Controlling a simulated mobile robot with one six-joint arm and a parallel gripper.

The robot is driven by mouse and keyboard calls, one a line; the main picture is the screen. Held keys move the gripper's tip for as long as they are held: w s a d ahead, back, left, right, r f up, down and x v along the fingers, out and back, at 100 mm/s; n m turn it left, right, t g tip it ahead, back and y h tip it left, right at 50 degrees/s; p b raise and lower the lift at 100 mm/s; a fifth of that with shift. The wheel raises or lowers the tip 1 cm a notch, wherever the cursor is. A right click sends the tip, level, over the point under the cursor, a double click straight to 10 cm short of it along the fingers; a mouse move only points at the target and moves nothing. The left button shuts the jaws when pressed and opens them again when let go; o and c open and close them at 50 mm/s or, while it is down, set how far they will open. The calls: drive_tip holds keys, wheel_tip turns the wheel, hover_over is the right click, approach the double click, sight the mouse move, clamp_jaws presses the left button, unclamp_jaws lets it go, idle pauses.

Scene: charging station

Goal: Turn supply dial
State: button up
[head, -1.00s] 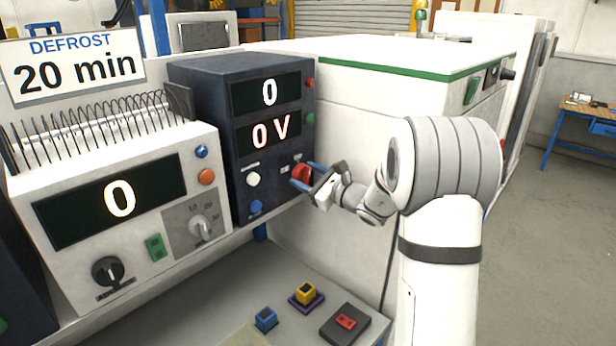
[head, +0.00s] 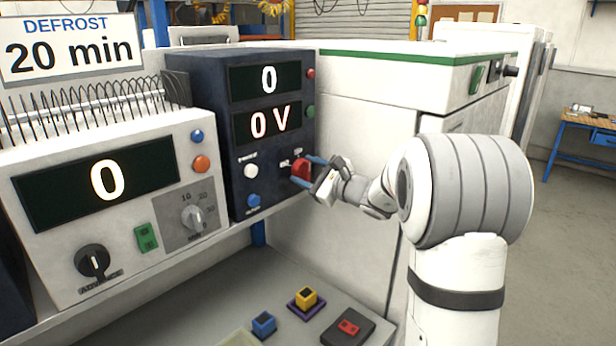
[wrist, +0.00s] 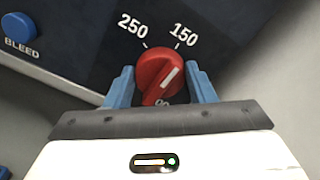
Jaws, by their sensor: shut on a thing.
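The red supply dial (head: 300,172) is on the lower right of the dark blue supply unit (head: 216,98). In the wrist view the dial (wrist: 158,74) has a white pointer line tilted toward the upper right, near the 150 mark. The 250 mark is at its upper left, and a lower label is partly hidden. My gripper (head: 308,172) reaches in from the right with its blue fingers on either side of the dial. In the wrist view my gripper (wrist: 161,88) is shut on the dial. The unit's displays read 0 and 0 V.
A white knob (head: 251,171) and a blue BLEED button (wrist: 19,27) sit left of the dial. A white unit (head: 110,185) with a black knob stands further left. Yellow (head: 306,297) and blue (head: 264,324) blocks and a red switch (head: 349,327) are below.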

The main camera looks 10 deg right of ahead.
drive_tip(key=o, duration=1)
drive_tip(key=shift+c, duration=0.2)
drive_tip(key=b+v, duration=0.2)
drive_tip(key=v, duration=0.5)
drive_tip(key=shift+s+d, duration=0.25)
drive_tip(key=shift+s, duration=0.05)
